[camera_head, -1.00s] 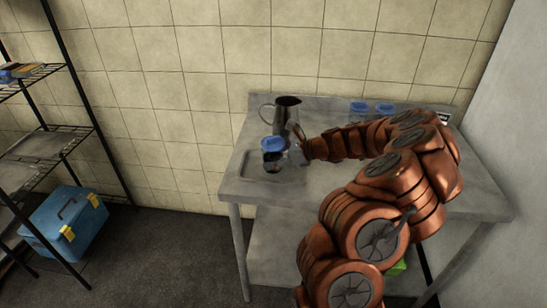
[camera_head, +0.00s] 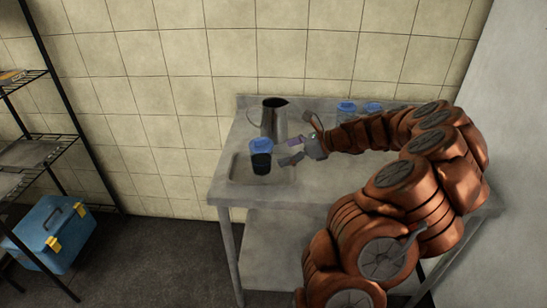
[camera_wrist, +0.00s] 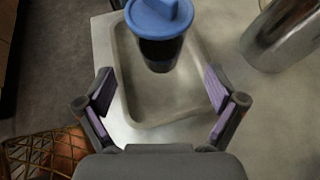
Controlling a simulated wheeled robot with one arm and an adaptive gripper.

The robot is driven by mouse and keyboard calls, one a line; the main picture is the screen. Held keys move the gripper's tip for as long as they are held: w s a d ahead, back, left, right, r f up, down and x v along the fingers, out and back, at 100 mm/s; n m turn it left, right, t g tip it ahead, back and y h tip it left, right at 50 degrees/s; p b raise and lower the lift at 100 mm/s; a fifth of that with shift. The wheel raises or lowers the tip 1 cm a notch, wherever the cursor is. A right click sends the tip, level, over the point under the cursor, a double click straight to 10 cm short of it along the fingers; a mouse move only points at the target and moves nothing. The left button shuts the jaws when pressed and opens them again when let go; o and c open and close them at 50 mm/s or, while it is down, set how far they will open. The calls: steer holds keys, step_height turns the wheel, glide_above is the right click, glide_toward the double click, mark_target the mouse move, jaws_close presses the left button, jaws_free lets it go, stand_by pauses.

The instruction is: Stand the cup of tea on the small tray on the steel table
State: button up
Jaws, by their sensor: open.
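The cup of tea (camera_head: 261,160) has a blue lid and a dark body. It stands upright on the small tray (camera_head: 236,172), at the left end of the steel table (camera_head: 325,180). In the wrist view the cup (camera_wrist: 161,48) is at the far end of the tray (camera_wrist: 165,108), inside its rim. My gripper (camera_head: 287,153) is open and empty, just right of the cup and apart from it. In the wrist view its fingers (camera_wrist: 160,97) are spread wide, with the cup beyond their tips.
A metal pitcher (camera_head: 270,118) stands behind the cup and also shows in the wrist view (camera_wrist: 284,35). Two blue-lidded cups (camera_head: 346,110) stand at the table's back. A wire shelf (camera_head: 45,150) and a blue toolbox (camera_head: 48,236) are at left.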

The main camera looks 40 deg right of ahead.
steer(key=shift+v, duration=1.4)
steer(key=s+a+r+n+g, duration=0.1)
steer(key=s+a+n+g, duration=0.15)
steer(key=a+n, duration=0.45)
steer(key=s+a+r+n+g, duration=0.2)
steer(key=a+n+g, duration=0.1)
steer(key=a, duration=0.8)
steer(key=s+a+r+n+g, duration=0.15)
steer(key=a+n, duration=0.35)
steer(key=a, duration=0.5)
steer(key=s+a+f+n+g+h, duration=0.25)
steer(key=s+a+n+g, duration=0.2)
steer(key=s+n, duration=0.55)
steer(key=s+d+f+n+h, duration=0.1)
steer(key=s+d+n+h, duration=0.1)
steer(key=s, duration=1.1)
steer(key=shift+s+f+n+h, duration=0.35)
steer(key=shift+n+h, duration=0.55)
steer(key=shift+h, duration=0.35)
steer(key=shift+d, duration=0.15)
steer(key=shift+r+p, duration=1.3)
steer(key=shift+r, duration=0.1)
